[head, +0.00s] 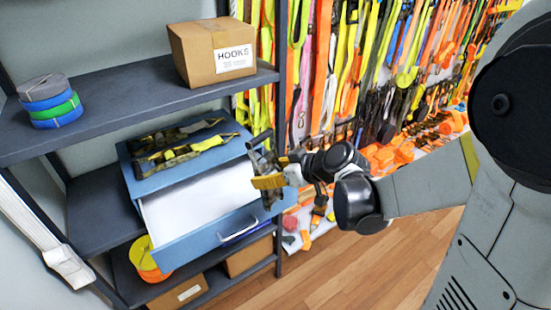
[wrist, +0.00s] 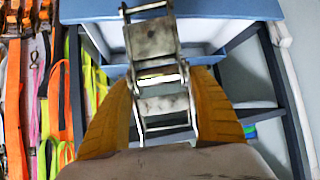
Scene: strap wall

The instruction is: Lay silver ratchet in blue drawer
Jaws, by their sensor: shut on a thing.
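The blue drawer (head: 210,240) is pulled out of a blue cabinet on the middle shelf. Its white inside looks empty where I see it. My gripper (head: 272,172), with yellow-orange fingers, is shut on the silver ratchet (head: 262,158) near the drawer's right side, seemingly above its rim height. In the wrist view the ratchet (wrist: 152,40) stands out between both fingers (wrist: 160,110), its metal frame pointing up the picture. The ratchet's gripped end is partly hidden by the fingers.
Camouflage straps (head: 185,145) lie on top of the cabinet. The upper shelf (head: 120,98) holds a HOOKS box (head: 212,52) and strap rolls (head: 50,101). A dark shelf post (head: 280,100) stands close to my gripper. Hanging straps (head: 350,60) fill the right side.

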